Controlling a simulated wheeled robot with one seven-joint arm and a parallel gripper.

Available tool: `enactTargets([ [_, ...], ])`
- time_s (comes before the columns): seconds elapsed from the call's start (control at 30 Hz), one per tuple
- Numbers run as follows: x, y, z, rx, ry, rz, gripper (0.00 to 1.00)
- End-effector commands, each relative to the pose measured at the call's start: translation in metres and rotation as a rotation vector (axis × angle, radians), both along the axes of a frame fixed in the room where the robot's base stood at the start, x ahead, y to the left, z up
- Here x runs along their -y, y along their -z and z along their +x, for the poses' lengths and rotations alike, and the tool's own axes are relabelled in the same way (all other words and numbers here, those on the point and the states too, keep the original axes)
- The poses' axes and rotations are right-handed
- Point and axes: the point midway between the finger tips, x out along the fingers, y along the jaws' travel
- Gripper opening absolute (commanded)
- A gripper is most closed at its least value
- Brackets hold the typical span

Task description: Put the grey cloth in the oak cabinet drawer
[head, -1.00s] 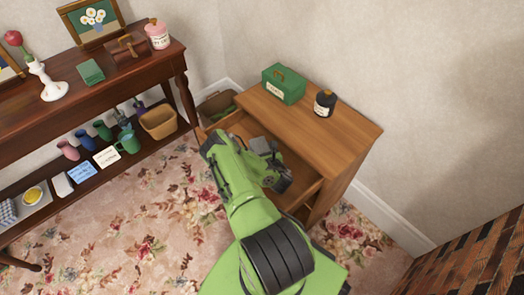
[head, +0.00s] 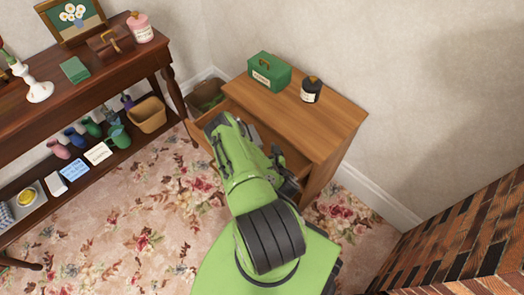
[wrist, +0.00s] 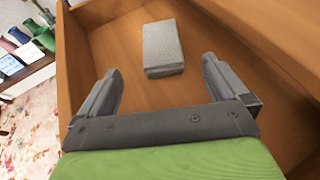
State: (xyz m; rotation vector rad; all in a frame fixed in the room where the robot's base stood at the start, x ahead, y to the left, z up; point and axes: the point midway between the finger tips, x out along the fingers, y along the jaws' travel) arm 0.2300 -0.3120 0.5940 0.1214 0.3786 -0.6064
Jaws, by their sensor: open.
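The grey cloth (wrist: 163,46), a folded flat block, lies on the floor of the open drawer (wrist: 105,35) in the wrist view. My gripper (wrist: 161,70) is open and empty, its two fingers apart inside the drawer. The cloth lies beyond the fingertips, and a gap of bare drawer floor shows between them. In the head view the oak cabinet (head: 322,122) has its top drawer (head: 236,110) pulled out. My green arm covers much of the drawer there, and I cannot make out the cloth clearly.
A green box (head: 268,72) and a dark jar (head: 311,89) stand on the cabinet top. A dark wood console table (head: 90,85) with vases and a tan basket (head: 148,115) is at left. A brick surround (head: 465,240) is at lower right. Flowered carpet lies open at left.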

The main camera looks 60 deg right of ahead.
Motion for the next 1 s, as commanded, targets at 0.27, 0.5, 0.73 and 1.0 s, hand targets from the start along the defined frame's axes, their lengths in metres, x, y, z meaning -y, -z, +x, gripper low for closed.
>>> enactTargets([
  [0.27, -0.001, -0.004, -0.001, 0.009, 0.011, 0.008, 1.00],
  [0.5, 0.032, -0.069, 0.071, 0.231, 0.303, 0.288, 1.00],
  [0.73, 0.005, -0.172, 0.144, 0.549, 0.664, 0.821, 1.00],
  [1.0, -0.119, -0.299, 0.161, 0.726, 1.040, 1.504, 1.00],
])
